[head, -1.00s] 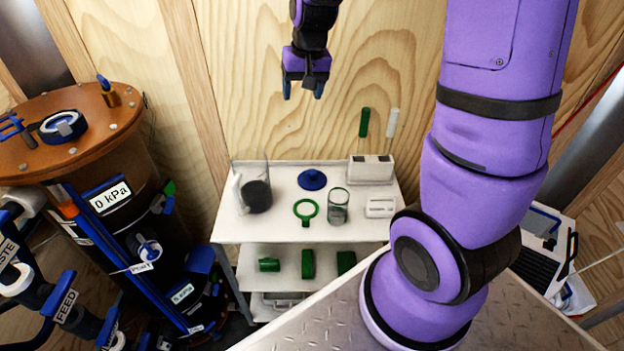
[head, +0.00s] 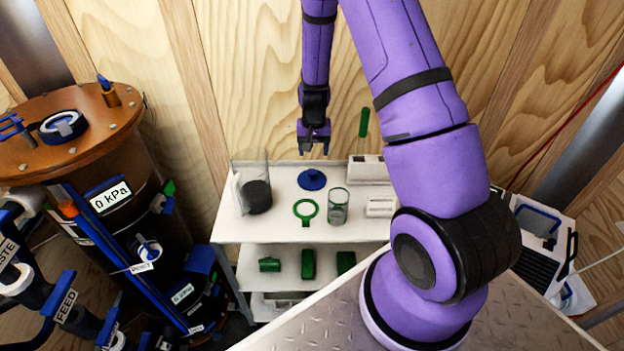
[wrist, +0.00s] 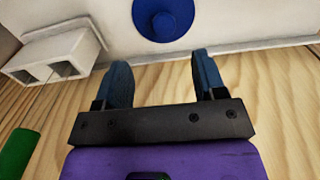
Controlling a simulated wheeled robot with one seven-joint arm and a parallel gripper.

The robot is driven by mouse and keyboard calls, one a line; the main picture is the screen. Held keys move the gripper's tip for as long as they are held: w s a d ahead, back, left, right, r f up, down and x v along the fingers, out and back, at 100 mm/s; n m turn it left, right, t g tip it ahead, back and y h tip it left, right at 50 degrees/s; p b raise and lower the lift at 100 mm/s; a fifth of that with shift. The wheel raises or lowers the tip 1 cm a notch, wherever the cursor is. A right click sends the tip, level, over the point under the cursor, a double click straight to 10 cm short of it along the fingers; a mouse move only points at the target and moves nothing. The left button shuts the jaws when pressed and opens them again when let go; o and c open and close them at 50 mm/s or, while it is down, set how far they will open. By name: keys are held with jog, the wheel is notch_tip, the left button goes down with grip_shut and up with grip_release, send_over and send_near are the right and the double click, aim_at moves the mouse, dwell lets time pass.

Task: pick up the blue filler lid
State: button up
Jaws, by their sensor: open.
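The blue filler lid (head: 312,180) is a round disc with a central knob. It lies on the white top shelf (head: 270,232) of the cart, near the back edge. In the wrist view the lid (wrist: 163,15) shows at the top, beyond the fingertips and cut off by the frame edge. My gripper (head: 314,150) points downward above the back of the shelf, close behind the lid. In the wrist view its two blue fingers (wrist: 160,75) are spread apart with nothing between them. The gripper and lid are apart.
A clear jug (head: 255,190) with dark contents, a green ring (head: 305,209) with a handle, and a glass beaker (head: 338,207) share the shelf. A white holder block (head: 367,169) stands right of the lid. The wooden wall (head: 250,80) is close behind.

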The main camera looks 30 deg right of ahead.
aim_at(312, 171)
notch_tip(312, 171, down, 5)
jog(key=shift+r, duration=0.1)
jog(key=shift+w+a+f, duration=0.1)
jog(key=shift+w+f, duration=0.05)
jog(key=shift+f, duration=1.2)
jog(key=shift+w+f, duration=0.15)
jog(key=shift+f, duration=1.15)
jog(key=c, duration=1)
